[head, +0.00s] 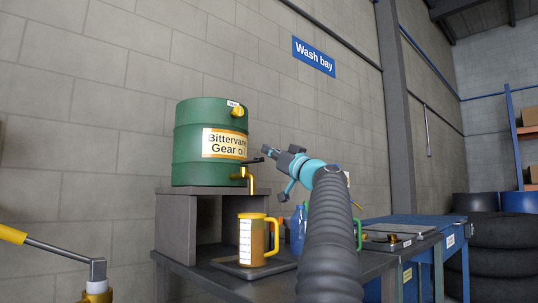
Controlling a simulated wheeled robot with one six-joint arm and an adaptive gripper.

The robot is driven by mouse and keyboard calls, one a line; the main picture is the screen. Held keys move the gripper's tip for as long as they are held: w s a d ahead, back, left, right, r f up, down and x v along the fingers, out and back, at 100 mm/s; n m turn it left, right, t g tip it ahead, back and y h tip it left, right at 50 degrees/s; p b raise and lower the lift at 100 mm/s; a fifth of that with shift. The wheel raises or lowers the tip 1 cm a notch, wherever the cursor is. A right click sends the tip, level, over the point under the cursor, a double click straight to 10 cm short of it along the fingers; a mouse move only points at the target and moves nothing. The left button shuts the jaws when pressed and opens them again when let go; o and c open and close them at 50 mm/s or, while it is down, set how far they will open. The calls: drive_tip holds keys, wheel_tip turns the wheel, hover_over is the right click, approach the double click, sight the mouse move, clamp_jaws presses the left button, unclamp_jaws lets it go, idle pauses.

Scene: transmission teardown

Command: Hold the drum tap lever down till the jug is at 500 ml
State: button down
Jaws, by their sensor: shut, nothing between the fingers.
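A green drum (190,160) labelled "Bittervane Gear oil" stands on a grey stand (172,215). Its yellow tap (250,180) sticks out low on the right, with the spout pointing down. A small dark lever (255,160) shows above the tap. A yellow jug (268,240) with a white scale strip stands upright below the spout. Its body looks amber, but the level and marks are too small to read. I see no clear stream between spout and jug. My gripper (268,152) is shut and empty, just right of the lever; contact cannot be told.
A tray (225,267) lies under the jug on the dark bench. A blue bottle (298,228) and a green handle (358,234) stand partly behind my arm. A blue cabinet (420,262) and stacked tyres (497,245) are at right. A yellow-handled bar (60,250) is at lower left.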

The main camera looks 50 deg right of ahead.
drive_tip(key=b+v, duration=0.5)
drive_tip(key=v, duration=0.4)
drive_tip(key=shift+s, duration=0.4)
drive_tip(key=shift+f, duration=0.1)
drive_tip(key=w+a+f+m+g+y+p, duration=0.1)
drive_tip(key=w+a+f+g, duration=0.2)
drive_tip(key=w+a+f, duration=0.35)
drive_tip(key=w+a+f+g+y+p, duration=0.2)
drive_tip(key=w+a+f, duration=0.15)
drive_tip(key=a, duration=0.55)
drive_tip(key=a+f+g+y+p, duration=0.15)
drive_tip(key=a+f+g, duration=0.25)
drive_tip(key=a+f, duration=0.75)
drive_tip(key=s+a+f+g+h+p, duration=0.1)
drive_tip(key=s+a+f+g, duration=0.2)
drive_tip(key=s+a+f, duration=0.2)
drive_tip(key=s+a+f+n+g+h+p, duration=0.1)
drive_tip(key=s+a+f+g+p, duration=0.1)
drive_tip(key=s+a+f, duration=0.4)
drive_tip(key=s+a+f+n+g+h+p, duration=0.1)
drive_tip(key=s+a+f+g+p, duration=0.1)
drive_tip(key=s+a+f, duration=0.4)
drive_tip(key=s+f+g, duration=0.1)
drive_tip(key=s+f, duration=0.4)
drive_tip(key=f, duration=0.5)
drive_tip(key=shift+a+f+g, duration=0.25)
drive_tip(key=shift+g, duration=0.05)
drive_tip(key=c, duration=1.9)
unclamp_jaws()
